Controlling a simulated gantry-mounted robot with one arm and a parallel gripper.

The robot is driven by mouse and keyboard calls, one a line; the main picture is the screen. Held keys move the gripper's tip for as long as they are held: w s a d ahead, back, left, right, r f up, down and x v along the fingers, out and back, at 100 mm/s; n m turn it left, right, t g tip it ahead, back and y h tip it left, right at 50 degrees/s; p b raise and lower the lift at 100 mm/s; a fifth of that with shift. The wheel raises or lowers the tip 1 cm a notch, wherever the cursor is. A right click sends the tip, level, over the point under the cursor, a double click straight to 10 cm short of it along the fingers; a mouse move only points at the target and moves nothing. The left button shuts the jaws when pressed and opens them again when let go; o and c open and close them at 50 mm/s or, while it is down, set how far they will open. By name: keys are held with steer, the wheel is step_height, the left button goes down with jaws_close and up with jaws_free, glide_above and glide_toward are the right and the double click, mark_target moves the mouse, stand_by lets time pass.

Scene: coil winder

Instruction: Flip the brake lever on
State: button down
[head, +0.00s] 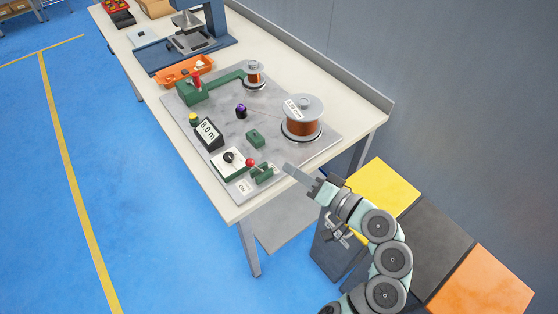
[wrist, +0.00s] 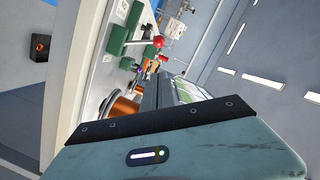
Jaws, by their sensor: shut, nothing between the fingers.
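The brake lever has a red ball knob (head: 250,162) and a green bracket (head: 262,173) near the front corner of the grey machine plate. The knob shows up and left of the bracket, and a white ON label (head: 243,187) lies below and left of the bracket. In the wrist view the red knob (wrist: 158,41) sticks out from the green bracket (wrist: 118,38), ahead of my fingers. My gripper (head: 288,168) is shut and empty, just right of the lever near the table's end. It is apart from the lever.
A white box with a black knob (head: 229,157) and an 8.0 m display (head: 208,131) stand beside the lever. A large copper spool (head: 302,120) stands behind it. An orange tray (head: 184,72) lies farther along the table. Yellow, black and orange bins (head: 384,187) stand right of the table.

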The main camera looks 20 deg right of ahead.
steer(key=v, duration=0.5)
stand_by(0.5)
